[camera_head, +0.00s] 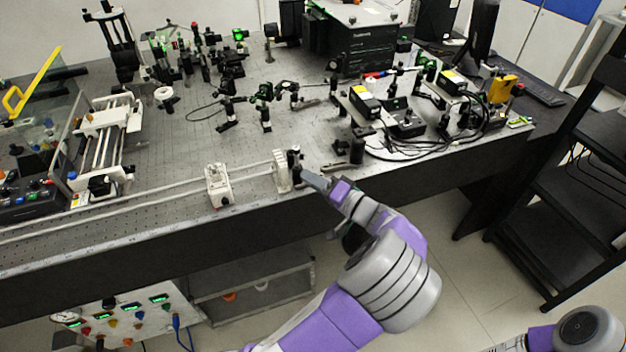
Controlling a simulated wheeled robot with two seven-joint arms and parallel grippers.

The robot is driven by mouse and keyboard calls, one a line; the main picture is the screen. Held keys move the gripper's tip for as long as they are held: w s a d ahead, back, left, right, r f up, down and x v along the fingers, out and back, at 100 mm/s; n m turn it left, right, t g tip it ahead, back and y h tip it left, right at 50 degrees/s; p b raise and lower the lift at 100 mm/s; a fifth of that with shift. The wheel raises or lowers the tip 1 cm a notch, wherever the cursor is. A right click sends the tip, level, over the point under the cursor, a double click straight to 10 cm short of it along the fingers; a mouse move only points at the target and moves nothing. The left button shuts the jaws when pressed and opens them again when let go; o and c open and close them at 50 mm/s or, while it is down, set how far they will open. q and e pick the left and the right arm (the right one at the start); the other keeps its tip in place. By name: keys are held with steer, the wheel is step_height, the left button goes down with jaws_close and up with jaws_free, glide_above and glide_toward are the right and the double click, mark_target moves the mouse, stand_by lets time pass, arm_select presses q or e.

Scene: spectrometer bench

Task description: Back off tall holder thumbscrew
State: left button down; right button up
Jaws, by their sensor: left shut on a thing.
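My left gripper (303,176) reaches in from below to the front edge of the bench. Its fingertips are at a dark upright post holder (294,158), which stands beside a white rail mount (281,172). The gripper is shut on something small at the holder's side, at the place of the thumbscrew. The thumbscrew itself is too small and covered by the fingers to make out. My right gripper is out of view; only part of my right arm shows at the bottom right corner.
A white block (218,186) sits on the long rails to the left. Cables (430,155) and optics boxes crowd the bench further right. A black shelf rack (560,200) stands at the right.

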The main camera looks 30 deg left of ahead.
arm_select(q)
steer(key=c, duration=1.1)
jaws_free()
steer(key=shift+d, duration=0.15)
steer(key=d+p, duration=0.1)
steer(key=d, duration=0.2)
steer(key=s+d, duration=0.1)
steer(key=d, duration=0.3)
steer(key=shift+s+d+p, duration=0.1)
steer(key=shift+s+p, duration=0.1)
steer(key=shift+p, duration=0.15)
